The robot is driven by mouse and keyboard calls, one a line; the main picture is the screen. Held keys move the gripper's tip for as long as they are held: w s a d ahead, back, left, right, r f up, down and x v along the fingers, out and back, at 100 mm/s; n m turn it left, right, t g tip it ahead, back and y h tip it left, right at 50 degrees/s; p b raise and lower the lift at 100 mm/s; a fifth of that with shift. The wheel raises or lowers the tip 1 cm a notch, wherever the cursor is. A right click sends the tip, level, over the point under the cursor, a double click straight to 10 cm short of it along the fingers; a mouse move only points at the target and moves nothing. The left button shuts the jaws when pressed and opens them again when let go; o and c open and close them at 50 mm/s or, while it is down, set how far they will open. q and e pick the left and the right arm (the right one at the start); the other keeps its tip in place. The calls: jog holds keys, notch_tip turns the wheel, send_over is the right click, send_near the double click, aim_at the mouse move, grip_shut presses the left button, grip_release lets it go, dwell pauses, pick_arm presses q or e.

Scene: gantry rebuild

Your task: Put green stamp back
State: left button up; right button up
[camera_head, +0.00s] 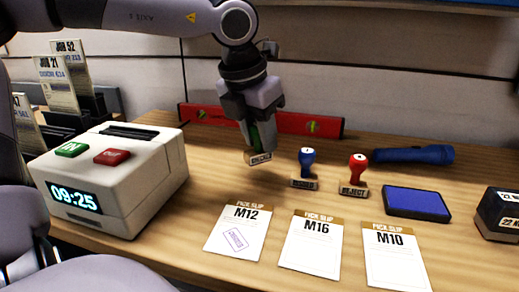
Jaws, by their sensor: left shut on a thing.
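The green stamp (259,157) has a wooden base with a dark label, and a strip of its green handle shows between my fingers. My left gripper (263,132) points down from above and is shut on its handle, hiding most of it. The stamp is upright, to the left of and behind the blue stamp (306,159). I cannot tell whether its base touches the table. The red stamp (357,168) stands right of the blue one. My right gripper is not in view.
Three pick slips, M12 (245,222), M16 (315,240) and M10 (393,250), lie in front; M12 bears a purple mark. A blue ink pad (416,203), blue torch (413,154), red level (207,115), date stamp (499,212) and time clock (150,165) surround the work area.

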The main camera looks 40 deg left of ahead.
aim_at(257, 142)
pick_arm(q)
notch_tip(257, 142, down, 4)
jog(key=shift+r, duration=0.25)
jog(key=shift+b, duration=0.3)
jog(key=shift+f, duration=0.2)
jog(key=o, duration=0.9)
jog(key=shift+c, duration=0.2)
jog(key=shift+r, duration=0.1)
jog(key=shift+r, duration=0.45)
jog(key=p+v, duration=0.2)
jog(key=v, duration=0.9)
jog(key=shift+r, duration=0.2)
